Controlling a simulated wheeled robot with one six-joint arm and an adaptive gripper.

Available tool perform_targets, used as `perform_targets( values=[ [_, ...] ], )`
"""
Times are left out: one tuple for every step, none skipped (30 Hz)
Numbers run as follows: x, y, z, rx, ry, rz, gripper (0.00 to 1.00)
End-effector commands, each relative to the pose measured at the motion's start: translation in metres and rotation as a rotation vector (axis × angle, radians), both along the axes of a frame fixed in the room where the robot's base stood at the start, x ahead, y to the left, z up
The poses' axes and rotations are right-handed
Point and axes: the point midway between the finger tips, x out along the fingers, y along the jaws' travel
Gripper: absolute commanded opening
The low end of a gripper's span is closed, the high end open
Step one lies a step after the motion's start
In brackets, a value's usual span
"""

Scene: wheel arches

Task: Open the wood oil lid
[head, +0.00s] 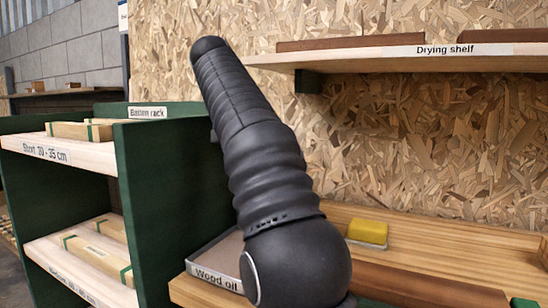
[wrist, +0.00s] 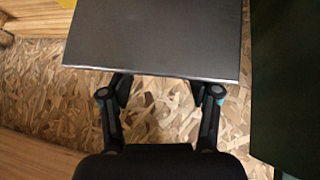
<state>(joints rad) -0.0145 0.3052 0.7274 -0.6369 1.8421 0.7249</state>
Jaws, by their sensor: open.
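The wood oil box (head: 217,279) sits on the wooden bench, its label facing me and its right part hidden by my arm. A flat grey-brown surface (head: 222,248) shows inside its pale rim; I cannot tell from this view whether the lid is raised. In the wrist view a flat dark grey panel (wrist: 155,35), probably the lid, fills the upper middle. My gripper (wrist: 160,90) is open, its two fingers apart and reaching to the panel's near edge. The fingertips meet that edge in the picture; contact is unclear. The head view hides my gripper behind my arm.
A green rack (head: 155,190) with timber pieces stands close on the left. A drying shelf (head: 420,62) overhangs at upper right. A yellow block (head: 367,232) lies on the bench right of my arm. A chipboard wall (head: 400,140) stands behind.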

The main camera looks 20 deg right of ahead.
Motion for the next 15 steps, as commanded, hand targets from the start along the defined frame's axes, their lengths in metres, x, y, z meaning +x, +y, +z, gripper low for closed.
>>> perform_targets(
  values=[
    [0.001,0.003,0.004,-0.001,-0.002,0.002,0.62],
    [0.0,0.004,0.006,-0.001,-0.001,0.002,0.62],
    [0.0,0.006,0.009,-0.001,-0.001,0.002,0.62],
    [-0.001,0.007,0.011,-0.001,-0.002,0.001,0.62],
    [-0.001,0.008,0.012,0.0,-0.001,0.001,0.62],
    [-0.002,0.009,0.014,-0.001,-0.002,0.001,0.62],
    [-0.002,0.01,0.015,-0.002,-0.001,0.0,0.62],
    [-0.002,0.011,0.016,-0.001,-0.001,0.0,0.62],
    [-0.003,0.012,0.017,0.0,-0.001,0.001,0.62],
    [-0.003,0.012,0.017,0.0,-0.001,0.001,0.62],
    [-0.003,0.012,0.018,-0.001,-0.001,0.0,0.62],
    [-0.004,0.013,0.018,0.0,0.0,0.0,0.62],
    [-0.004,0.013,0.018,0.0,0.0,0.0,0.62],
    [-0.004,0.013,0.018,0.0,0.0,0.0,0.62],
    [-0.004,0.013,0.018,0.0,0.0,0.0,0.62]
  ],
)
